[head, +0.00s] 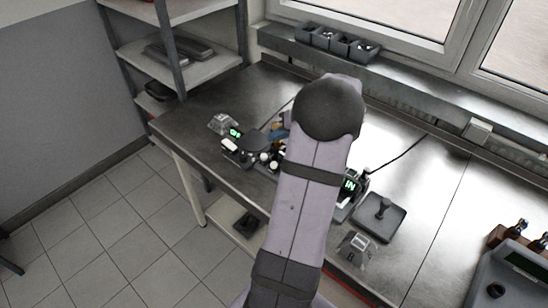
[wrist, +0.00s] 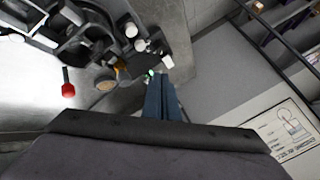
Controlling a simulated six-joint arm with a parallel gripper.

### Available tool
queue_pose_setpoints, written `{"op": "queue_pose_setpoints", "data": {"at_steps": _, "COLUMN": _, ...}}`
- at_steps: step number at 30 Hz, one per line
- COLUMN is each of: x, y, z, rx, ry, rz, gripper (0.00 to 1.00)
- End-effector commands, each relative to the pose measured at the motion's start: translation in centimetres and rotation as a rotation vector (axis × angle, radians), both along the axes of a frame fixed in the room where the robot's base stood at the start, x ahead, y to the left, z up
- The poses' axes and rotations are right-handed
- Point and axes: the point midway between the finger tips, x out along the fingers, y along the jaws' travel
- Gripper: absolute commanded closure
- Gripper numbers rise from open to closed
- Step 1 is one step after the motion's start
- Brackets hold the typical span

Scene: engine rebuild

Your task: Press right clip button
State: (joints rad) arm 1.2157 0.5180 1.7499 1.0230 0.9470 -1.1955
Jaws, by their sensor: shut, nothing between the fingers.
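My gripper (wrist: 159,82) shows in the wrist view as two blue-grey fingers side by side, shut and empty. Its tips are close to a small green light (wrist: 150,73) and a white button-like piece (wrist: 168,62) on a dark fixture; I cannot tell whether they touch. In the head view my arm hides much of the work area. A fixture with a green display (head: 235,133) and white knobs stands left of the arm. Another green display (head: 349,185) shows right of it. I cannot tell which piece is the right clip button.
A dark square plate with a knob (head: 380,217) lies on the metal bench (head: 430,190) to the right. A red-tipped part (wrist: 68,89) shows in the wrist view. Grey bins (head: 323,38) line the window ledge. A shelf rack (head: 185,62) stands at the back left.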

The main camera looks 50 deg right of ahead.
Motion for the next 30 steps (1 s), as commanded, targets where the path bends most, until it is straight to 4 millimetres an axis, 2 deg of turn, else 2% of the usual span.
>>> {"op": "queue_pose_setpoints", "data": {"at_steps": 17, "x": -0.1, "y": -0.3, "z": -0.3, "rx": -0.002, "ry": -0.003, "rz": -0.004, "gripper": 1.00}}
{"op": "queue_pose_setpoints", "data": {"at_steps": 23, "x": -0.1, "y": -0.3, "z": -1.8, "rx": -0.001, "ry": -0.003, "rz": -0.004, "gripper": 1.00}}
{"op": "queue_pose_setpoints", "data": {"at_steps": 30, "x": -0.1, "y": -0.3, "z": -4.7, "rx": -0.001, "ry": -0.003, "rz": -0.005, "gripper": 1.00}}
